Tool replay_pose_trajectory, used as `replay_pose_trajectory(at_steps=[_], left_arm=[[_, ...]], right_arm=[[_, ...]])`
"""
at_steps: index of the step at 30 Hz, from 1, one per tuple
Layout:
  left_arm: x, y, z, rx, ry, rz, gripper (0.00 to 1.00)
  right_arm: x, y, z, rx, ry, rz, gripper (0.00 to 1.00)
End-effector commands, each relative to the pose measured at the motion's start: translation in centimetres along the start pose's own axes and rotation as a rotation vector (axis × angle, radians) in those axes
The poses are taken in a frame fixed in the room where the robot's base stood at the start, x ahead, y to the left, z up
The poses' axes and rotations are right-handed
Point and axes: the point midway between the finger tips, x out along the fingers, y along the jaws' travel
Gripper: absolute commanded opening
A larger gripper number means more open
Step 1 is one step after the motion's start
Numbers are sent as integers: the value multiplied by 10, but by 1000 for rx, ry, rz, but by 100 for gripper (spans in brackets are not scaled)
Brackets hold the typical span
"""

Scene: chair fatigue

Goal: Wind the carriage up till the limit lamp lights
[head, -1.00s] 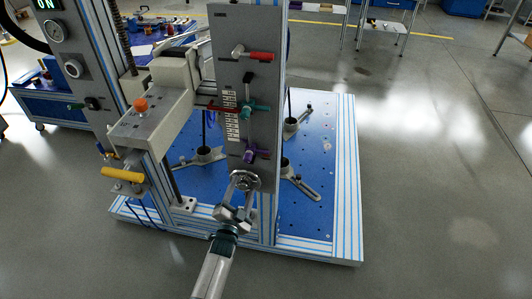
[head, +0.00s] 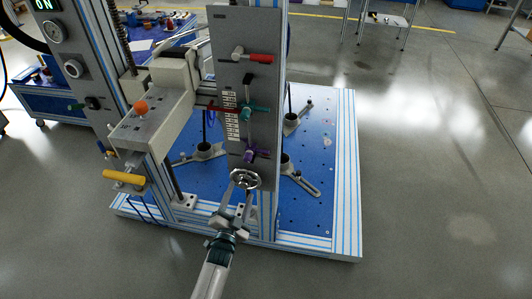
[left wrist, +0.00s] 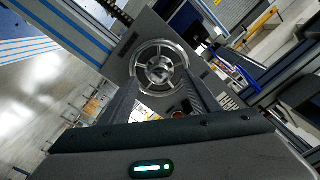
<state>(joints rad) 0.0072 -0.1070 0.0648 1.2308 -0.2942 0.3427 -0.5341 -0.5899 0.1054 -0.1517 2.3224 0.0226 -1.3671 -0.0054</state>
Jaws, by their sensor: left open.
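A round metal handwheel (head: 245,179) sits low on the upright grey panel (head: 243,35). It also shows face-on in the left wrist view (left wrist: 160,66), with spokes and a hub. My left gripper (head: 240,209) is open just below and in front of the wheel, apart from it. In the left wrist view its fingers stand either side of the wheel's lower part, with nothing between them. The pale carriage (head: 152,124) with an orange knob stands left of the panel, by a scale strip (head: 232,122). I cannot make out a lit limit lamp. My right gripper is out of view.
Red, teal (head: 256,108) and purple (head: 256,154) handles stick out of the panel above the wheel. A yellow handle (head: 124,177) is at the left. The blue perforated base plate (head: 318,150) has several metal clamps. The floor right of it is clear.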

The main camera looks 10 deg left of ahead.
Motion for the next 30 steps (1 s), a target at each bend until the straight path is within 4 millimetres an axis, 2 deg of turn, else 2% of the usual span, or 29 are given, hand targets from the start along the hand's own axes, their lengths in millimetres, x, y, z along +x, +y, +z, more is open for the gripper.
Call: replay_pose_trajectory(at_steps=[9,13,17,26,30], left_arm=[[0,0,0,-456,1,1,56],[0,0,0,-606,1,1,56],[0,0,0,-665,1,0,56],[0,0,0,-672,1,0,56],[0,1,0,-758,1,1,56]], right_arm=[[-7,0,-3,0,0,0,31],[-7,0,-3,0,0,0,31],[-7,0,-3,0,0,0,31],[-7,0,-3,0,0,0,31],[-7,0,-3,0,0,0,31]])
